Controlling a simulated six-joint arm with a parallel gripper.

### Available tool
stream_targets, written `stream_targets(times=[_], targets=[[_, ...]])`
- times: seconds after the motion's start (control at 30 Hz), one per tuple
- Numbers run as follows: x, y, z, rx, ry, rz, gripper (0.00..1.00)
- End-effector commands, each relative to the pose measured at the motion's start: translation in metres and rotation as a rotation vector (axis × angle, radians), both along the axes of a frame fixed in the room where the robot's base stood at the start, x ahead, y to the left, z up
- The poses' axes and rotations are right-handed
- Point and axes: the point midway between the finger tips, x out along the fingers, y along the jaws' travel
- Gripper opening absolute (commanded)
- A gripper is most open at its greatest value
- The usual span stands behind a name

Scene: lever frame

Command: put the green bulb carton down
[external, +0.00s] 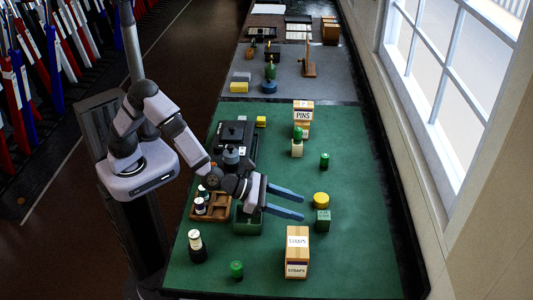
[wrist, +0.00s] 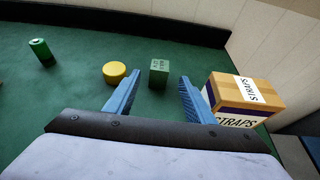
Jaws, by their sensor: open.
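The green bulb carton (external: 322,221) is a small green box with dark print on it. It sits upright on the green mat (external: 350,260), beside a yellow round tub. My gripper (external: 303,207) is open, with its two blue fingers pointing right towards the carton. In the wrist view the carton (wrist: 159,73) appears in the gap between the fingertips, a little beyond them. Nothing is held between the fingers. I cannot tell exactly how high the fingers are above the mat.
The yellow tub (external: 321,199) stands close to the carton. A STRAPS box (external: 297,255) is near the lower finger. Green cylinders (external: 324,160) (external: 237,269), a PINS box (external: 303,115) and a wooden tray (external: 222,207) stand around. The mat right of the carton is clear.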

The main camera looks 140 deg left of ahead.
Motion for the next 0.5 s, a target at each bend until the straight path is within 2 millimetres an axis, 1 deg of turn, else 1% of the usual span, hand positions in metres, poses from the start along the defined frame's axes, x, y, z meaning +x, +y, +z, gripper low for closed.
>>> stream_targets(times=[0.03,0.2,0.5], targets=[[-0.003,-0.005,0.003,0.002,-0.003,-0.002,0.49],[-0.014,-0.014,0.008,0.001,0.000,-0.001,0.49],[-0.018,-0.018,0.011,0.001,0.001,0.000,0.49]])
